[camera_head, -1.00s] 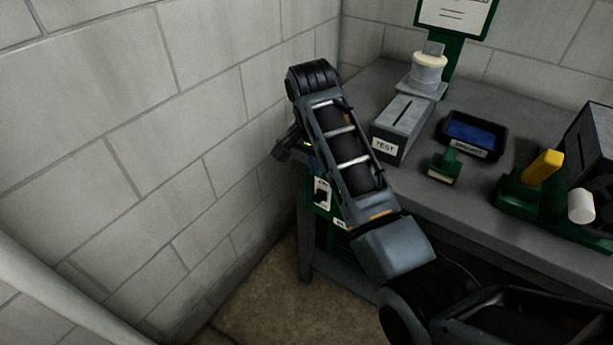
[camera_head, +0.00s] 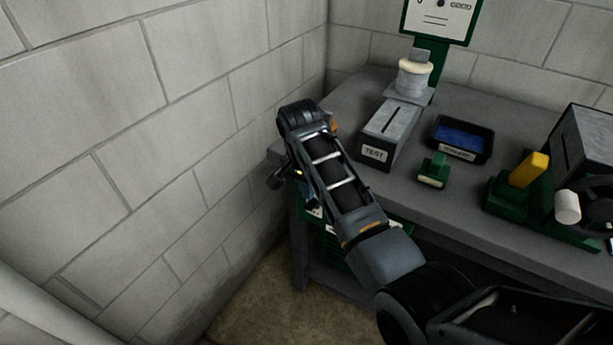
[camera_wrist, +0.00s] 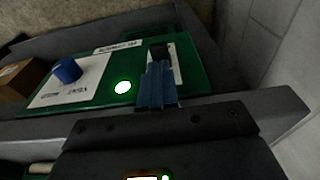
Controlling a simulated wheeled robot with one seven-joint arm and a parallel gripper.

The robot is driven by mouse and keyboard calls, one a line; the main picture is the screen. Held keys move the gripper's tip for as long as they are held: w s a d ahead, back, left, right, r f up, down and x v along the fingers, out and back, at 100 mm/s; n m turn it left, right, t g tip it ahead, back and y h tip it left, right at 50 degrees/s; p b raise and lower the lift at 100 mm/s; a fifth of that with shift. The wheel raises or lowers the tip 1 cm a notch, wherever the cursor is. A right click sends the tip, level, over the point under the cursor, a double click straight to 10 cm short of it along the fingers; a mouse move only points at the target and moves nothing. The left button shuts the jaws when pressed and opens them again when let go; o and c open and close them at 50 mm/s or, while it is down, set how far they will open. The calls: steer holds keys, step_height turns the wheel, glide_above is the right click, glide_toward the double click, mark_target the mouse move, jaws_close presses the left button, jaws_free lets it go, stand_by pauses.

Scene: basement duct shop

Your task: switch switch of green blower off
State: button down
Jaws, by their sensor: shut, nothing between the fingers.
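The green blower (camera_head: 332,250) stands low at the table's left end in the head view, mostly behind my arm. The wrist view shows its green panel (camera_wrist: 200,82) with a blue knob (camera_wrist: 67,70), a lit round white lamp (camera_wrist: 123,87) and a white plate with a dark switch (camera_wrist: 168,52). My gripper (camera_wrist: 157,68) is shut and empty, its blue fingertips over the near part of the switch plate. The fingers partly hide the switch, so its position and any contact cannot be told. In the head view my arm hides most of the gripper.
The grey table (camera_head: 450,205) holds a TEST box (camera_head: 390,135), a black tray with blue contents (camera_head: 462,138), a small green block (camera_head: 434,170) and a green device with a yellow handle (camera_head: 528,170). A block wall (camera_head: 150,150) stands close left of my arm.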

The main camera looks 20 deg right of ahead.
mark_target(309, 205)
steer(key=shift+w+d+f, duration=0.15)
steer(key=shift+f, duration=1.25)
steer(key=shift+s+a+f+t+h, duration=0.2)
steer(key=shift+s+a+t+h, duration=0.15)
steer(key=shift+h, duration=0.25)
steer(key=shift+t, duration=0.25)
steer(key=shift+s+a+f+t+h, duration=0.1)
steer(key=shift+a+f+t+h, duration=0.25)
steer(key=shift+h, duration=0.25)
steer(key=h+b, duration=0.1)
steer(key=f+t+h+b, duration=0.1)
steer(key=b, duration=0.1)
steer(key=f+t+h+b, duration=0.1)
steer(key=shift+s+a, duration=0.4)
steer(key=shift+w+d+r, duration=0.1)
steer(key=shift+r, duration=0.05)
steer(key=shift+w+d+r, duration=0.3)
steer(key=shift+w+d, duration=0.05)
steer(key=shift+d, duration=0.15)
